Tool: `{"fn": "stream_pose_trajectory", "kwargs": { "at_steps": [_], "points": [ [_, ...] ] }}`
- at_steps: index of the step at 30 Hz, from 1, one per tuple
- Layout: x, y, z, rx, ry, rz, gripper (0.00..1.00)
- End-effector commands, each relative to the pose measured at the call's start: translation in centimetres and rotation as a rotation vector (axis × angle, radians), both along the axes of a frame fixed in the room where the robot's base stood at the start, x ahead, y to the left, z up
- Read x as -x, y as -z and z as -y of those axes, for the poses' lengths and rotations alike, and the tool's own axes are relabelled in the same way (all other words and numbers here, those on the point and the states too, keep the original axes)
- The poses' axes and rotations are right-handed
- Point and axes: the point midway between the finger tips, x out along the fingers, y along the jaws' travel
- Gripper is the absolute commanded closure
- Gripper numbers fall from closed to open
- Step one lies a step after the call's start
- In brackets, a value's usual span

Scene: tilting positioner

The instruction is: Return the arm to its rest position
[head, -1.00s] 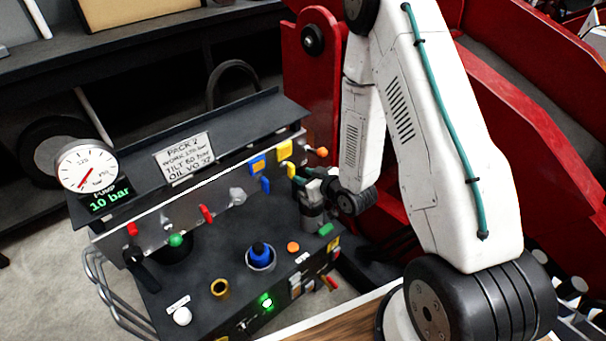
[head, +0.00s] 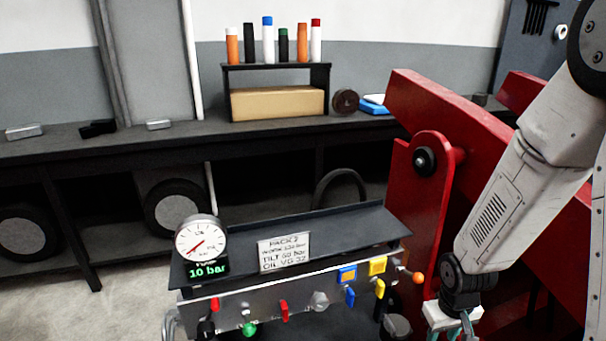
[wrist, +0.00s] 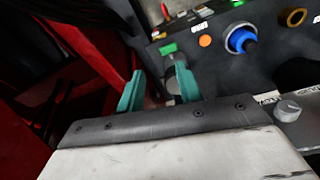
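My gripper (head: 454,331) hangs at the lower right of the head view, right of the hydraulic panel (head: 345,217), its fingers cut by the lower edge. In the wrist view its two teal fingers (wrist: 160,74) stand apart. A grey metal part shows between and behind them; it looks like part of the panel, and I see nothing clearly held. My white arm comes down from the upper right, bent at the elbow.
The panel carries a gauge (head: 202,241), a 10 bar display (head: 207,270), and coloured levers. A red positioner frame (head: 428,205) stands close behind my arm. A dark bench (head: 120,142) runs along the back. In the wrist view a blue knob (wrist: 240,39) shows.

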Motion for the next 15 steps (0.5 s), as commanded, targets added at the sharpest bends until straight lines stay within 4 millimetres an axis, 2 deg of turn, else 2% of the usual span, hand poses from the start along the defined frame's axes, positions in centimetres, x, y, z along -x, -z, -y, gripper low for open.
{"fn": "stream_pose_trajectory", "kwargs": {
  "at_steps": [1, 6, 15],
  "points": [
    [0.8, -2.4, 0.0, 0.009, 0.017, -0.025, 0.65],
    [4.6, -9.2, -0.6, 0.018, 0.077, -0.134, 0.65],
    [11.9, -19.9, -2.7, -0.010, 0.137, -0.211, 0.65]
  ]
}}
